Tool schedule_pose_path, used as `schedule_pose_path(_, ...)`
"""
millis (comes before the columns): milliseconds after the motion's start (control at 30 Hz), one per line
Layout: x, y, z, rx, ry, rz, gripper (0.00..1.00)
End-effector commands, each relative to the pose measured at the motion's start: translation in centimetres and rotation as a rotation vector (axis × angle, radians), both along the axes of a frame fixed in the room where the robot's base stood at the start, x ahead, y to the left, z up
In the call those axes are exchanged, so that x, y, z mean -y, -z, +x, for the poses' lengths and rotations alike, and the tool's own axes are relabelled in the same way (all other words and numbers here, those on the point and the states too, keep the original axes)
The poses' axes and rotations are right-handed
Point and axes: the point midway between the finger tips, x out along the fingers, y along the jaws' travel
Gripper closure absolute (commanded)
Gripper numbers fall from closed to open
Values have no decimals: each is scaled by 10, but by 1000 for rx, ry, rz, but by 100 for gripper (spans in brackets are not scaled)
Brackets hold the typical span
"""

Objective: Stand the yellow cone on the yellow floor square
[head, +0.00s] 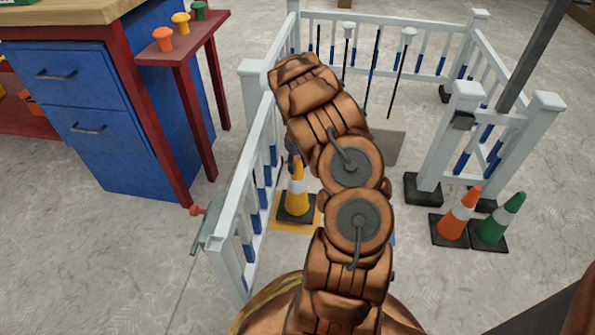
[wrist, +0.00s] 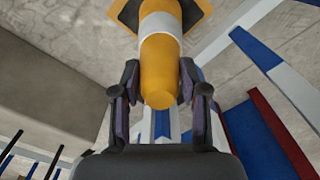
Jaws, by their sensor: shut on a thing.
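The yellow cone (head: 297,199) has a white band and a black base. In the head view it looks upright, with its base over the yellow floor square (head: 283,226), whose edges show around the base. I cannot tell whether the base touches the floor. In the wrist view the cone (wrist: 160,55) has its tip between the two fingers of my gripper (wrist: 159,85), which is shut on it. In the head view my arm hides most of my gripper and the ground right of the cone.
A white railing (head: 233,190) with blue-banded bars runs close along the left of the cone and around the back. An orange cone (head: 460,215) and a green cone (head: 500,220) stand at right. A blue cabinet (head: 100,135) stands at left.

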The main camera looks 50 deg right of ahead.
Motion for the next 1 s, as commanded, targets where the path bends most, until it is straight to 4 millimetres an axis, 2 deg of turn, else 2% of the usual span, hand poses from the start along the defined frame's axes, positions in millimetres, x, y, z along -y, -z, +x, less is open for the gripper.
schedule_pose_path(33,1,12,-1,0,2,1,100)
schedule_pose_path(167,1,25,-1,0,1,0,100)
schedule_pose_path(600,0,28,0,2,1,0,100)
schedule_pose_path(633,0,28,0,2,0,0,56)
schedule_pose_path(867,0,28,0,1,1,0,32)
schedule_pose_path(1000,0,28,0,1,1,0,31)
